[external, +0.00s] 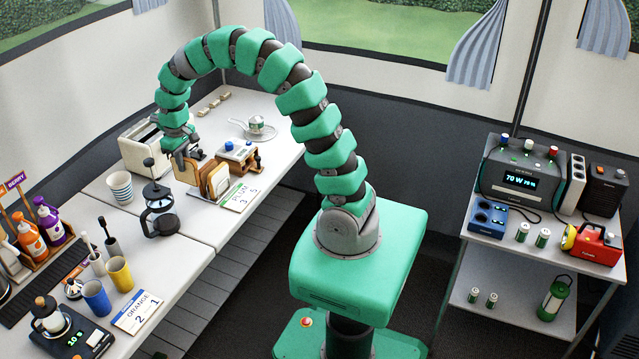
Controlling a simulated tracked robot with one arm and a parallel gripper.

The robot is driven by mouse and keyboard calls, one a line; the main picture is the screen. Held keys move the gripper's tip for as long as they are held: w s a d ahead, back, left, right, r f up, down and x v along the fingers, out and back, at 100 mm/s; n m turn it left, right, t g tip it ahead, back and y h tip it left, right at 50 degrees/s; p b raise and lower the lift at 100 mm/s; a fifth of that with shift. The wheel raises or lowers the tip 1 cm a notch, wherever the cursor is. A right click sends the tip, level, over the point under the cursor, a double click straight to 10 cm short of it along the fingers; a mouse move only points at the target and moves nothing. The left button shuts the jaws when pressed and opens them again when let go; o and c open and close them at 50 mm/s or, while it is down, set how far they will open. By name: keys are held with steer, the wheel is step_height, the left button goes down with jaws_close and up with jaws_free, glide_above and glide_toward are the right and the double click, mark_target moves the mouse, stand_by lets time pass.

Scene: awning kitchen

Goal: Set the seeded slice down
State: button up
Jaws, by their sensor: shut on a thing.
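My gripper (187,157) is at the far end of my arched green arm, pointing down over the left end of a wooden rack (206,172) on the long white table. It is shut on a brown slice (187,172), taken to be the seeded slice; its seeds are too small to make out. The slice is upright at the rack's left end. I cannot tell whether it touches the rack or the table. A paler slice (218,180) stands upright at the rack's right side.
A cream toaster (146,149) stands left of and behind my gripper. A dark French press (160,212) is in front. A "PLUM 3 5" card (238,195) lies right of the rack.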

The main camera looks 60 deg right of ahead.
step_height(320, 180, up, 10)
steer(key=s+d+r+m, duration=0.1)
steer(key=s+d+m, duration=0.25)
steer(key=d, duration=1.35)
steer(key=s+d+r+m, duration=0.2)
steer(key=d+m, duration=0.2)
steer(key=d, duration=1.2)
steer(key=s+d+m, duration=0.8)
steer(key=s+d, duration=1.7)
steer(key=s, duration=0.4)
steer(key=s+f+m, duration=0.1)
steer(key=s+m, duration=0.8)
steer(key=s, duration=3.3)
steer(key=s+a+f+m, duration=0.1)
steer(key=s+a+m, duration=0.2)
steer(key=s+a, duration=0.8)
steer(key=s+a+f+m, duration=0.1)
steer(key=s+a+m, duration=0.45)
steer(key=s, duration=0.85)
steer(key=shift+n, duration=0.7)
steer(key=shift+a+f, duration=0.25)
steer(key=shift+f, duration=3.3)
steer(key=shift+a+f, duration=0.25)
steer(key=shift+f, duration=3.25)
steer(key=shift+a+f, duration=0.25)
steer(key=shift+f, duration=3.3)
